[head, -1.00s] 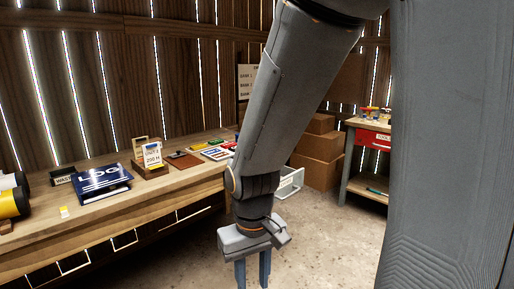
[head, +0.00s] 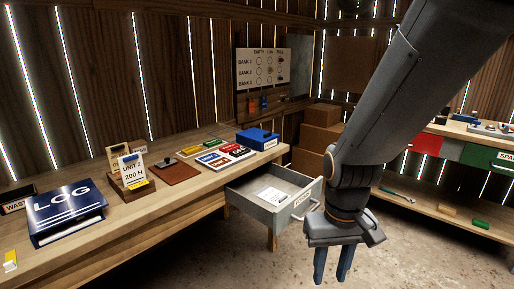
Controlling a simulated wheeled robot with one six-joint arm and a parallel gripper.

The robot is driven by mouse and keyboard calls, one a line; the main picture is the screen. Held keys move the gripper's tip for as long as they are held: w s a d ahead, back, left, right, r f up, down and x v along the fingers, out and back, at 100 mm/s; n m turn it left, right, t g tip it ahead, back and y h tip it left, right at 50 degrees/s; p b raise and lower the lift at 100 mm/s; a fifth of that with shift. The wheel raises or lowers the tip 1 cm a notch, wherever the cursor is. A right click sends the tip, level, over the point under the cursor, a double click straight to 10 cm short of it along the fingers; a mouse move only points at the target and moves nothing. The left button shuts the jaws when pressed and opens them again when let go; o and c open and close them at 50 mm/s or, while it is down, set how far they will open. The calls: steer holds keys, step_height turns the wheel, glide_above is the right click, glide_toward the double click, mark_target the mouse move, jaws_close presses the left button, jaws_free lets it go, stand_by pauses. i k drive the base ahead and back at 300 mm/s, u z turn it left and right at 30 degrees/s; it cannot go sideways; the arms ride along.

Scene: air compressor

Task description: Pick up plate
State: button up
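Several flat coloured plates lie on the wooden bench; I cannot tell which one the task means. A blue plate (head: 208,159), a red plate (head: 239,152) and white-edged ones lie grouped together. Yellow and green strips (head: 199,148) lie just behind them. My gripper (head: 332,265) hangs in front of the bench to the right, fingers pointing down. Its two fingers are apart with nothing visible between them. It is well away from the plates, to the right of the open drawer.
A blue box (head: 257,138), brown board (head: 173,172), card holder (head: 133,188) and log book (head: 66,208) stand on the bench. A second workbench (head: 466,203) is at right.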

mark_target(239, 152)
steer(key=u, duration=0.2)
steer(key=i, duration=0.75)
steer(key=u, duration=0.55)
steer(key=i, duration=0.6)
